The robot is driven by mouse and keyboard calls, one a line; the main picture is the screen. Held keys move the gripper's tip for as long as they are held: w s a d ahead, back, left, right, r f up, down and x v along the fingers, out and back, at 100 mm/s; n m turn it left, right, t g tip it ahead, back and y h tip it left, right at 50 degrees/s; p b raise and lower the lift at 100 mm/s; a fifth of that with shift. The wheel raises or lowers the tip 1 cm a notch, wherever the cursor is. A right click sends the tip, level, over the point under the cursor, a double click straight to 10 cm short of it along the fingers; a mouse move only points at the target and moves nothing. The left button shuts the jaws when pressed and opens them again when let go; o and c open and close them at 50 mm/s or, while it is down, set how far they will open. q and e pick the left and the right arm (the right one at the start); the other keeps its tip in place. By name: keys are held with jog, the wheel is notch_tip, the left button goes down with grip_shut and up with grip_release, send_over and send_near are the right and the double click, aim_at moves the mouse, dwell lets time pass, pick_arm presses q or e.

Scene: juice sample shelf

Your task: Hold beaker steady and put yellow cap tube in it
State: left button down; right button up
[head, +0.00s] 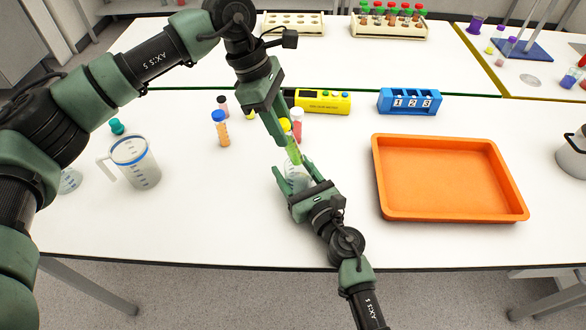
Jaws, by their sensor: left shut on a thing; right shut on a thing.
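The yellow cap tube (293,150) has a yellow cap and yellow-green contents. My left gripper (283,137) is shut on it from above, near the cap, and holds it slightly tilted. A small clear beaker (297,176) stands below the tube near the middle of the table. My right gripper (294,181) is shut on the beaker from the front, one finger on each side. The tube's lower end is at the beaker's mouth; I cannot tell whether it is inside the rim. The gripper hides the beaker's lower part.
A measuring jug (136,163) is at left. An orange tray (449,214) lies at right. A blue numbered block (409,102) and a yellow device (323,103) are behind. The front table strip is clear.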

pick_arm(q)
jog(key=shift+f, duration=0.9)
jog(key=c, duration=0.9)
grip_release()
jog(key=shift+c, duration=0.2)
jog(key=v, duration=1.2)
jog(key=shift+w+a, duration=0.1)
